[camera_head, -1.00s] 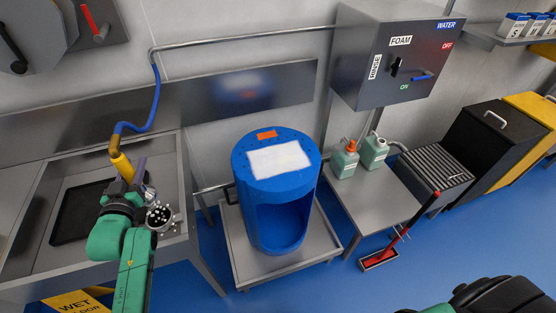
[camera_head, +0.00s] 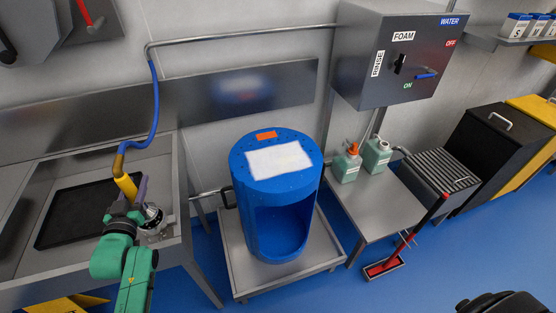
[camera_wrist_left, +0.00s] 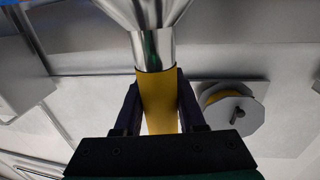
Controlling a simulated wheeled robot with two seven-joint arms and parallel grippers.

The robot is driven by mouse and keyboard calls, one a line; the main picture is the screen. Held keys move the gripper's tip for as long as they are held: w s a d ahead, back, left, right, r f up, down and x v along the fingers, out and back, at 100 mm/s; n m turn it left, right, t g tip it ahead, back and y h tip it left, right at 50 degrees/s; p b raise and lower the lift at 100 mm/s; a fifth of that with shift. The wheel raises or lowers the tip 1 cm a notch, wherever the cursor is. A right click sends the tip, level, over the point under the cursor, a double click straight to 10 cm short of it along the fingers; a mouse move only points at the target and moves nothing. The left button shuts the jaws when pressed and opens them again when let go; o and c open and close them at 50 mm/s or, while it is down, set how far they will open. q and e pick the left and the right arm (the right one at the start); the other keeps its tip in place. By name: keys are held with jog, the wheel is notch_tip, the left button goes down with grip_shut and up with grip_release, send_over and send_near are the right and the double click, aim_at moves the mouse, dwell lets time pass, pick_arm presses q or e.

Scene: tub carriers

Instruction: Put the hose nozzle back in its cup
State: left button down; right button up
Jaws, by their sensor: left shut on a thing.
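The hose nozzle has a yellow body (camera_head: 126,187) and a blue hose at its upper end. My left gripper (camera_head: 135,208) is shut on the yellow body. In the left wrist view, the fingers (camera_wrist_left: 157,105) clasp the nozzle's yellow grip (camera_wrist_left: 158,100) from both sides, and a flared silver head (camera_wrist_left: 150,40) extends beyond them. The metal cup (camera_head: 153,221) sits at the right front of the sink counter. The nozzle is tilted with its lower end at the cup.
A black tray (camera_head: 80,213) lies in the sink to the left. A blue drum (camera_head: 242,205) stands on a low metal trolley (camera_head: 230,268) to the right. The blue hose (camera_head: 153,110) hangs from a wall pipe (camera_head: 240,38).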

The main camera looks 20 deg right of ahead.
pick_arm(q)
jog(key=shift+f+b, duration=0.5)
jog(key=shift+b, duration=0.05)
jog(key=shift+f, duration=0.35)
jog(key=shift+f+b, duration=0.35)
jog(key=shift+b, duration=0.15)
jog(key=shift+f+b, duration=0.3)
jog(key=shift+f, duration=0.05)
jog(key=shift+f+b, duration=0.5)
jog(key=shift+f, duration=0.2)
